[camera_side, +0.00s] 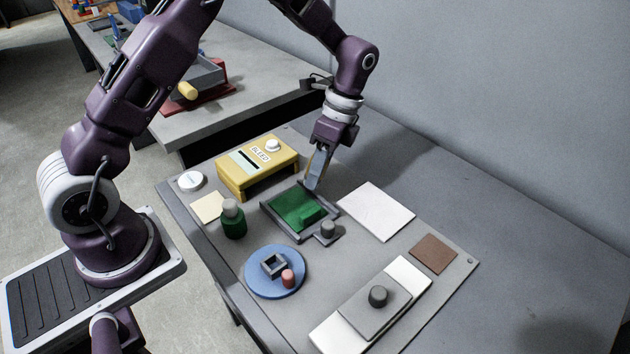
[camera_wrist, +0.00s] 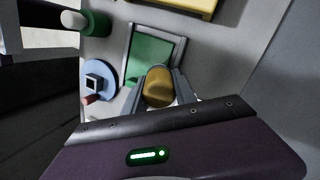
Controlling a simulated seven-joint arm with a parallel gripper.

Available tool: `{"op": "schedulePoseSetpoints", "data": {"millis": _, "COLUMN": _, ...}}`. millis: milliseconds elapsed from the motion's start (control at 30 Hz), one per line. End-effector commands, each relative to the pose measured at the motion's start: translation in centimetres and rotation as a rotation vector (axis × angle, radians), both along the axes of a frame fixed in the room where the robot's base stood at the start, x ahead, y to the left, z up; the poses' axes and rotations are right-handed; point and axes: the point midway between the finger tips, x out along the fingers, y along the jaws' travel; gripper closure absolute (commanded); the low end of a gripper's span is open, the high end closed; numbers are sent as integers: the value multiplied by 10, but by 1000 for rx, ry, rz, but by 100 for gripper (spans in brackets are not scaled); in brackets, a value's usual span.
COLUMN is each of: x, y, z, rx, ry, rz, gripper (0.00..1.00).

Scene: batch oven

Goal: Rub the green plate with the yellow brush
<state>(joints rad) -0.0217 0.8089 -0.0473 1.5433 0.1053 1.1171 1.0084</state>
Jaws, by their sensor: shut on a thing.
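The green plate (camera_side: 289,205) lies in a dark grey frame, with a raised green block (camera_side: 312,214) at its near side. Part of the plate also shows in the wrist view (camera_wrist: 150,52). My gripper (camera_side: 317,170) is over the far right edge of the frame, pointing down. It is shut on the yellow brush (camera_wrist: 158,86), whose rounded top shows between the fingers in the wrist view. In the side view the brush is mostly hidden by the fingers. I cannot tell whether its lower end touches the plate or frame.
A yellow box labelled BLEED (camera_side: 259,170) stands behind left of the plate. A green bottle (camera_side: 233,222) and a blue disc (camera_side: 262,288) with small parts are nearer. A grey knob (camera_side: 327,229) adjoins the frame. A white sheet (camera_side: 376,211) lies flat to the right.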

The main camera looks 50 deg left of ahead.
Motion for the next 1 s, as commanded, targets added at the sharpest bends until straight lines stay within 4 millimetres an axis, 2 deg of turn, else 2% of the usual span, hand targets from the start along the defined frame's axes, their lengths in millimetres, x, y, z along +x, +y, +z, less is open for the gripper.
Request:
{"op": "schedulePoseSetpoints", "data": {"millis": 500, "x": -1, "y": 0, "z": 45, "rx": 1, "ry": 1, "rz": 1, "gripper": 100}}
{"op": "schedulePoseSetpoints", "data": {"millis": 1000, "x": -1, "y": 0, "z": 48, "rx": 0, "ry": 2, "rz": 0, "gripper": 100}}
